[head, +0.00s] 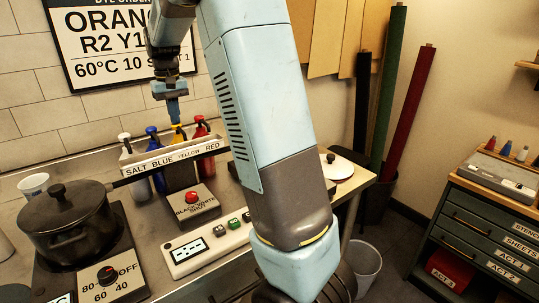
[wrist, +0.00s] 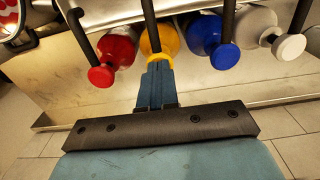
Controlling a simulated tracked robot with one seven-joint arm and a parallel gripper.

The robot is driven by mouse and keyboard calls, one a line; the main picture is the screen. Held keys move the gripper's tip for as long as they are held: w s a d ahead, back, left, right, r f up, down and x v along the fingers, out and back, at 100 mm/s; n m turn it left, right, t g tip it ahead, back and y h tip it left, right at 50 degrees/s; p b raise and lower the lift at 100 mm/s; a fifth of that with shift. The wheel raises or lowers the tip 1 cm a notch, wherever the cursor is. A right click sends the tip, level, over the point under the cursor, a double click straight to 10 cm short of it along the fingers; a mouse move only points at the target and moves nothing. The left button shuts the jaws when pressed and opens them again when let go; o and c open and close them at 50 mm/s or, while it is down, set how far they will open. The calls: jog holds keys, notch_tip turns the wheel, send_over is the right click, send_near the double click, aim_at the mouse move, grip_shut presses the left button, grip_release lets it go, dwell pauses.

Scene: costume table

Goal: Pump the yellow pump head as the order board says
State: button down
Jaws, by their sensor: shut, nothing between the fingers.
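The order board (head: 75,57) hangs on the wall in the head view. It reads ORANGE, R2, Y1 with the rest of that line hidden, and 60°C 10, partly covered by my arm. The yellow pump head (wrist: 160,59) tops a yellow bottle (wrist: 166,38), between the red and blue ones. My gripper (wrist: 157,68) is shut and empty, its fingertips at the yellow pump head. In the head view my gripper (head: 175,118) points down just above the yellow pump; I cannot tell whether they touch.
The red pump head (wrist: 101,76), blue pump head (wrist: 226,54) and white pump head (wrist: 288,46) are close by. A labelled rack (head: 170,156) holds the bottles. A black pot (head: 65,215) stands at left, and a red button box (head: 192,205) in front.

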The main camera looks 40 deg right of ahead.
jog(key=shift+f, duration=0.45)
jog(key=shift+r, duration=1.45)
jog(key=shift+r, duration=0.1)
notch_tip(320, 180, up, 6)
jog(key=shift+f, duration=0.1)
dwell(0.4)
dwell(0.4)
